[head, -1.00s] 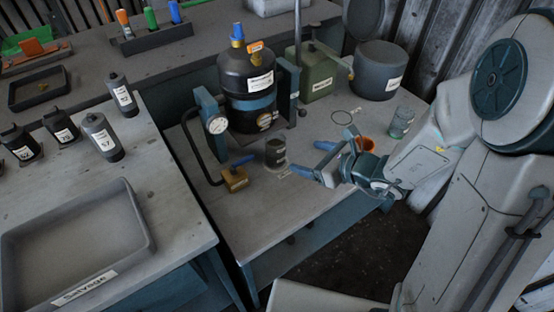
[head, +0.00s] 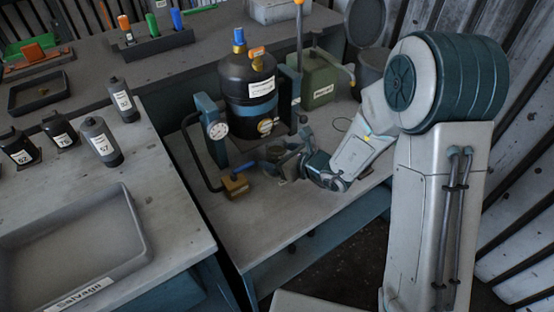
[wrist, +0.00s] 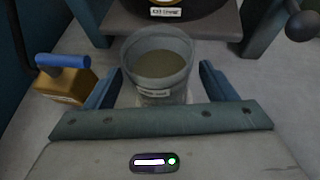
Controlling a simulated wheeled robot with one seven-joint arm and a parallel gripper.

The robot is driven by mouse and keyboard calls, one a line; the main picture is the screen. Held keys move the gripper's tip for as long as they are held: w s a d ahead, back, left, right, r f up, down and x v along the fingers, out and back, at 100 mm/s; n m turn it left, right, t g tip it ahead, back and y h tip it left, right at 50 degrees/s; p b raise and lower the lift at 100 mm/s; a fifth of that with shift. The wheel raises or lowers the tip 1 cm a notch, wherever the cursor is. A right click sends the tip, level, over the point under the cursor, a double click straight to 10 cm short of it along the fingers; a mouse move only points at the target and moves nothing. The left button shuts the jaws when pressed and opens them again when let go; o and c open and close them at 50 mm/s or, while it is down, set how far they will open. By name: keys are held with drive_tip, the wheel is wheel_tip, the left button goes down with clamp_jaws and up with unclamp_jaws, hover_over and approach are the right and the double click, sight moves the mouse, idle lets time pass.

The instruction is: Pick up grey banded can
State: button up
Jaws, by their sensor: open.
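The grey banded can (wrist: 157,68) stands upright on the bench in the wrist view, with an open top and a small label on its near side. My gripper (wrist: 157,86) is open, with one blue finger on each side of the can's near part. A gap shows between the can and each finger, so it is not clamped.
A brass block with a blue handle (head: 235,184) sits left of my gripper; it also shows in the wrist view (wrist: 66,76). A black cylinder (head: 249,92) in a blue frame stands close behind. A green canister (head: 319,82) is behind right. The bench front is clear.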

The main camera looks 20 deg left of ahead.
drive_tip(key=shift+w+a+f, duration=0.25)
drive_tip(key=shift+w+a, duration=0.05)
drive_tip(key=shift+a, duration=0.2)
drive_tip(key=c, duration=1.1)
drive_tip(key=shift+c, duration=0.2)
drive_tip(key=shift+r, duration=0.1)
